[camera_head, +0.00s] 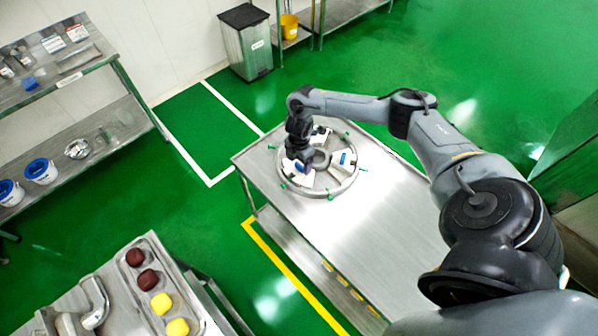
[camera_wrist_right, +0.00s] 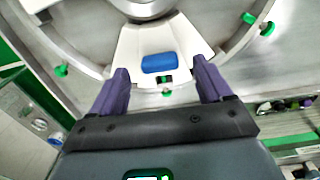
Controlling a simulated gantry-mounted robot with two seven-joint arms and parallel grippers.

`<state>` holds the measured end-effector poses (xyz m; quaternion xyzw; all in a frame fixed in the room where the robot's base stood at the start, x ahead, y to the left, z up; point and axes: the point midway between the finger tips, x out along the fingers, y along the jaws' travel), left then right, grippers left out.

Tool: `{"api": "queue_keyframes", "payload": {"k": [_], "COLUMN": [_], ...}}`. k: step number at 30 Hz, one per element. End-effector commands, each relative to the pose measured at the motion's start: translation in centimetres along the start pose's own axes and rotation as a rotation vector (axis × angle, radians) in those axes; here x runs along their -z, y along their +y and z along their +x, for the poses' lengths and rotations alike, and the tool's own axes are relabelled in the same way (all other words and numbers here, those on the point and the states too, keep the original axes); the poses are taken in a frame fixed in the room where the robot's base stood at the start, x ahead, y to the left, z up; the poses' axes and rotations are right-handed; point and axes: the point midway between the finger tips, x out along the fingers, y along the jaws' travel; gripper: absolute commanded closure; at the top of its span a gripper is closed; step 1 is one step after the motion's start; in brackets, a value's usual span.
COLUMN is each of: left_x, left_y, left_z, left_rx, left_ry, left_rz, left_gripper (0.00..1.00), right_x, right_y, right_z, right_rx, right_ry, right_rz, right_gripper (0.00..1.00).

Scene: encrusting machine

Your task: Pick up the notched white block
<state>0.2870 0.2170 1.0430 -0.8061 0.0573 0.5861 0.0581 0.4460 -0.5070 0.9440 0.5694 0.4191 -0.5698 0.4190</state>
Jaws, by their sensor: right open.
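A white wedge-shaped block (camera_wrist_right: 135,48) with a blue inset and a small notch at its near edge lies in the round metal ring fixture in the right wrist view. My right gripper (camera_wrist_right: 161,72) is open, its two purple fingers on either side of the block's near end. I cannot tell whether they touch it. In the head view, my right gripper (camera_head: 304,165) points down over the left part of the ring, partly hiding a white block (camera_head: 293,172). Another white block with a blue inset (camera_head: 342,162) sits to its right, and another lies at the back. My left gripper is not in view.
The ring fixture (camera_head: 322,193) with green knobs rests on a steel table (camera_head: 385,235), clear towards the front right. A tray (camera_head: 150,252) of dark red and yellow balls stands at the lower left. Shelves (camera_head: 95,62) line the left wall.

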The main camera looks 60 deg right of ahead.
Motion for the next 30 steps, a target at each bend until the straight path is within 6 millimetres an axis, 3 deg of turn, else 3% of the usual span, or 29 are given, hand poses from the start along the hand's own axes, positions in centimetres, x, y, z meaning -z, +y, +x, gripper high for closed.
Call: {"api": "queue_keyframes", "payload": {"k": [6,14,27,30], "left_x": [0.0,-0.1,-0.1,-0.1], "left_y": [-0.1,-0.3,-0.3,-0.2], "left_z": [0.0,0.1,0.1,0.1], "left_rx": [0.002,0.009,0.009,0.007], "left_ry": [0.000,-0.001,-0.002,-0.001], "left_rz": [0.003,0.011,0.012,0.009], "left_gripper": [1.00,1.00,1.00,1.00], "right_x": [0.0,0.0,0.0,0.0], "right_y": [0.0,0.0,0.0,0.0], "right_z": [1.9,2.0,2.0,2.0], "right_rx": [0.001,0.000,0.000,0.000], "right_ry": [0.001,0.000,0.000,0.000], "right_rz": [0.001,0.000,0.000,0.000], "right_gripper": [0.21,0.21,0.89,1.00]}}
